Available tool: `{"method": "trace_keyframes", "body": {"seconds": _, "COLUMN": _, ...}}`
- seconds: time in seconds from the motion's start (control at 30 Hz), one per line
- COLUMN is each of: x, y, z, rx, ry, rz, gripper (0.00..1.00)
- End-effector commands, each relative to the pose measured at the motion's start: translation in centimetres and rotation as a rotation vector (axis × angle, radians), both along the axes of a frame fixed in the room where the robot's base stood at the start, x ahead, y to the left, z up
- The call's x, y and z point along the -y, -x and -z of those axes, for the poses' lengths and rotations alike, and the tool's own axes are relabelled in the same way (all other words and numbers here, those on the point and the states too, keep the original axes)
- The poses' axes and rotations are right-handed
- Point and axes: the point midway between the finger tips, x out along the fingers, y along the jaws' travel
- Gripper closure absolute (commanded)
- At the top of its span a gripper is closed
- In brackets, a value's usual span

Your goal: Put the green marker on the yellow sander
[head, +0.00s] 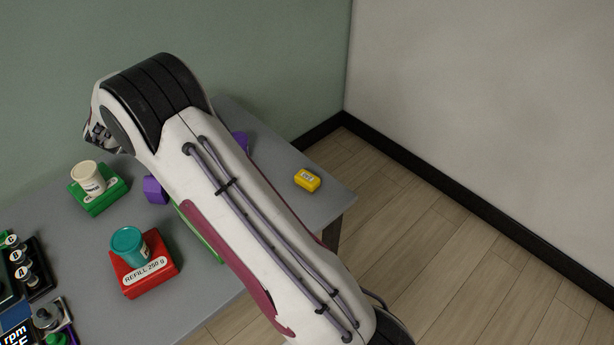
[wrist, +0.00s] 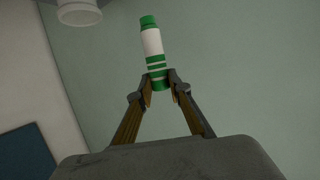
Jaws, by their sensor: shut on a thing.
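The green marker (wrist: 152,42), with a white middle band and green ends, stands out from my gripper (wrist: 160,84) in the wrist view. My gripper is shut on its lower green end, and the marker tilts slightly. A small yellow block with a pale label, the yellow sander (head: 307,180), lies on the grey table near its right corner in the head view. My gripper and the marker do not show in the head view. The wrist view shows no sander.
On the table (head: 205,302), a cream cup (head: 88,178) sits on a green block (head: 99,199) and a teal cup (head: 129,245) on a red block (head: 150,278). My arm partly hides purple things. Table around the sander is clear.

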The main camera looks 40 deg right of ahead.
Motion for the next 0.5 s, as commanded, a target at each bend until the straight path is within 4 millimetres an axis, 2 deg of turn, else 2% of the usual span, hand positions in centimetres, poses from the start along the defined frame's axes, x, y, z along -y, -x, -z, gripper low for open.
{"method": "trace_keyframes", "body": {"seconds": 0.27, "x": 5.1, "y": 3.9, "z": 0.2, "rx": 0.001, "ry": 0.001, "rz": 0.125, "gripper": 0.99}}
{"method": "trace_keyframes", "body": {"seconds": 0.5, "x": 10.8, "y": 9.5, "z": 0.4, "rx": 0.002, "ry": 0.0, "rz": 0.28, "gripper": 0.99}}
